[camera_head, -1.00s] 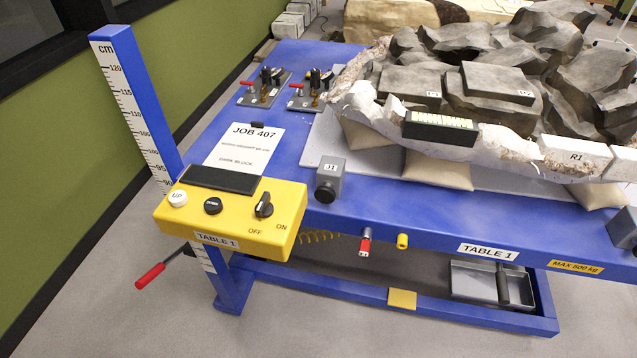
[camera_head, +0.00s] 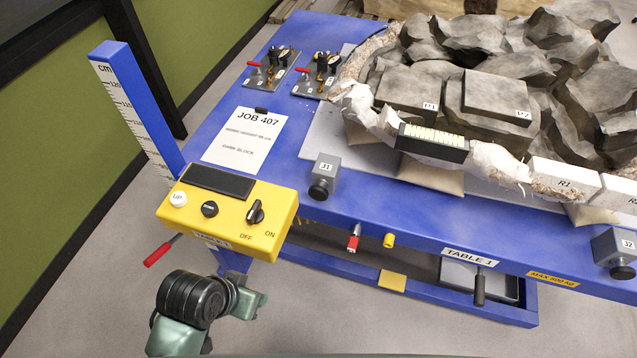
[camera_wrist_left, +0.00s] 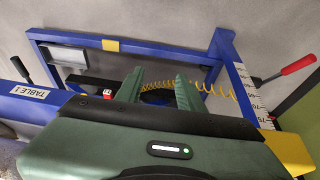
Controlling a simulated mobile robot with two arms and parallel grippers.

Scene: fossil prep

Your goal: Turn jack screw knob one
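The J1 block (camera_head: 327,172) is a small grey box at the near left edge of the blue table, beside the yellow control box. Its round black knob (camera_head: 320,191) faces the front. My left gripper (camera_head: 257,302) is low in front of the table, below and left of the knob and apart from it. In the left wrist view its two green fingers (camera_wrist_left: 160,75) stand apart. A dark round shape shows between them, and I cannot tell what it is. My right gripper is not in view.
The yellow control box (camera_head: 230,225) juts out at the left, with a red-tipped lever (camera_head: 160,251) below it. A red connector (camera_head: 353,242) and a yellow one (camera_head: 389,240) hang from the table front. The J2 block (camera_head: 618,243) is at the right. Fossil rocks fill the table's back.

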